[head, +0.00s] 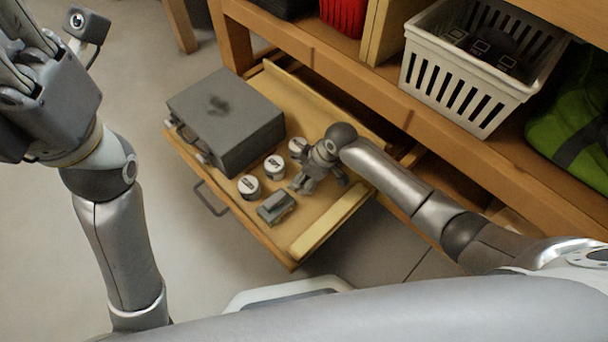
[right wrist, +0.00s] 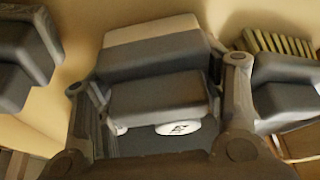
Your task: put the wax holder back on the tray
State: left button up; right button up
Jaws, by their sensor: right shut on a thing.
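My right gripper (head: 315,178) reaches down into the open wooden drawer (head: 322,228). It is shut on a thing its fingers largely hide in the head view. In the right wrist view, part of a white labelled disc (right wrist: 180,127), which looks like the wax holder, shows below a grey finger block. How far it is gripped is unclear. Similar white round tins stand to the gripper's left (head: 249,187), (head: 275,166) and just behind it (head: 298,147). No separate tray can be made out. My left gripper (head: 22,75) is raised at the left, partly cut off, its opening unclear.
A large grey case (head: 226,122) fills the drawer's left part. A small grey block-like object (head: 276,207) lies near its front edge. In the right wrist view, pale bristles (right wrist: 275,42) show at upper right. A white basket (head: 462,95) stands on the shelf behind.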

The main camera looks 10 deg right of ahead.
jog(key=o, duration=1)
jog(key=shift+f, duration=0.15)
